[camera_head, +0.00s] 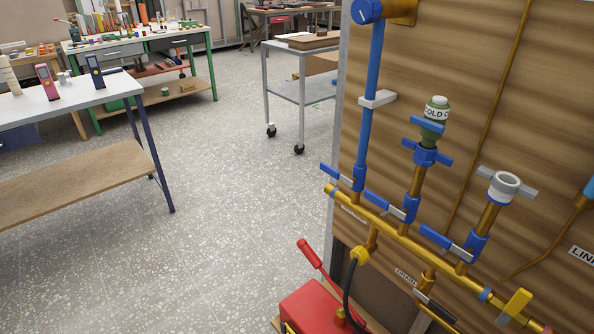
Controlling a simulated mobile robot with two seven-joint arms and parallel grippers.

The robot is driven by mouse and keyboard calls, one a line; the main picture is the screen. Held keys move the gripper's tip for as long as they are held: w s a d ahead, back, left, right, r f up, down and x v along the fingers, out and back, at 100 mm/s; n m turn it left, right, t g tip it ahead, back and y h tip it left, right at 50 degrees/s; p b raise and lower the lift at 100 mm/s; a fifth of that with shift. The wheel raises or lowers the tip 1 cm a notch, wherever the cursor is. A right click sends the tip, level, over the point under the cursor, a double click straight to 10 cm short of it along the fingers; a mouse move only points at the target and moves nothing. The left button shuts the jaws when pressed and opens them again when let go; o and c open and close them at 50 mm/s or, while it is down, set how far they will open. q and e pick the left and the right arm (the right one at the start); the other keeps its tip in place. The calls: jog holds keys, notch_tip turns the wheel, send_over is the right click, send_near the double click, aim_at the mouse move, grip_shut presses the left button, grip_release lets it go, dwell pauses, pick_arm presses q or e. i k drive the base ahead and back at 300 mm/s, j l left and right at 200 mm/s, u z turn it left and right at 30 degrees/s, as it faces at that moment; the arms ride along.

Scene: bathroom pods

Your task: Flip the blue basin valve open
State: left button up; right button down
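A brass manifold pipe (408,241) with blue-handled valves runs across a wooden panel at the right. The left valve handle (337,173) sits at the foot of a tall blue pipe (369,100). The middle valve handle (385,204) is below a green-capped riser marked "COLD". The right valve handle (446,243) is below a riser with a grey-white ring fitting. All three handles lie slanted, roughly along the manifold. No readable label shows which one is the basin valve. Neither of my grippers is in view.
A red box (311,309) with a red lever stands below the manifold, joined by a black hose. A yellow-handled valve (516,307) is at the lower right. A grey cart (300,75) and workbenches stand behind.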

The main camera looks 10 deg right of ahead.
aim_at(336, 174)
jog(key=i+j, duration=0.7)
jog(key=i, duration=0.2)
